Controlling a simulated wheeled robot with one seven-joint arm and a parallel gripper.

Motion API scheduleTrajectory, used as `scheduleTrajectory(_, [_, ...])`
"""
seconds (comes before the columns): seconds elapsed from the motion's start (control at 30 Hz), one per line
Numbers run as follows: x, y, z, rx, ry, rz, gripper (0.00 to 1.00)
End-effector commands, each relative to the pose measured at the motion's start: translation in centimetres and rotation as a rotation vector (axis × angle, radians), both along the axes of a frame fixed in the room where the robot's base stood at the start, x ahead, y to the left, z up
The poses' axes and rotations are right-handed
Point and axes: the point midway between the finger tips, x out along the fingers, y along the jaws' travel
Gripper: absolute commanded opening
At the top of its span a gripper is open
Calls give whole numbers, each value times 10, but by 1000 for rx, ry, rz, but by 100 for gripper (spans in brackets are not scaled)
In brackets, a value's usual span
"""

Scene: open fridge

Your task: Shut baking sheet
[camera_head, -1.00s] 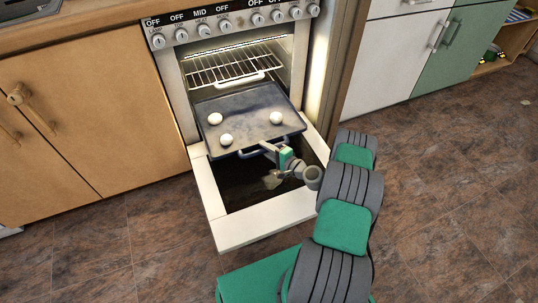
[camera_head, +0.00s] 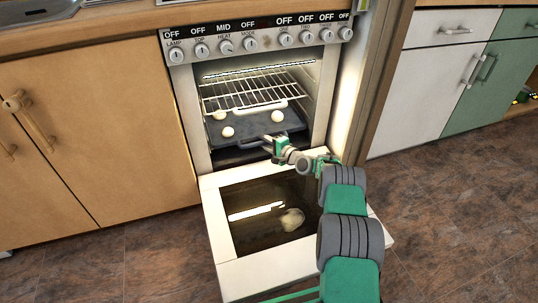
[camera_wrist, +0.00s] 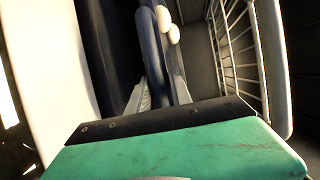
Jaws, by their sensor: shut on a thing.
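The dark baking sheet (camera_head: 250,126) lies inside the oven below the wire rack, with white round pieces (camera_head: 227,132) on it. My gripper (camera_head: 268,143) is at the sheet's front edge, at the oven mouth, and is shut on it. In the wrist view the sheet (camera_wrist: 153,55) appears edge-on as a dark blue-grey band running between my fingers (camera_wrist: 163,95). The exact contact of the fingertips is hard to see there.
The oven door (camera_head: 213,215) hangs open and flat in front, below my arm. The wire rack (camera_head: 250,92) is above the sheet. A row of knobs (camera_head: 250,43) runs along the top. Wooden cabinets (camera_head: 100,130) stand at the left.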

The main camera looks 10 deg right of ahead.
Motion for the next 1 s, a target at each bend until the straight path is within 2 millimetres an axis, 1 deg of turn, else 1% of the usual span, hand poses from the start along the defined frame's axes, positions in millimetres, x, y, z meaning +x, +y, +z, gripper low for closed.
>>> scheduleTrajectory(0.03, [2, 5, -12, 4, 18, 8, 0])
scheduleTrajectory(0.2, [17, 4, -11, 5, 20, 5, 0])
scheduleTrajectory(0.37, [16, 4, -11, 4, 22, 4, 0])
scheduleTrajectory(0.4, [16, 3, -11, 4, 22, 4, 28])
scheduleTrajectory(0.57, [17, 3, -9, 4, 18, 3, 41])
scheduleTrajectory(0.9, [18, 0, -4, 2, 10, 1, 41])
scheduleTrajectory(1.0, [16, -2, -1, 2, 9, -1, 41])
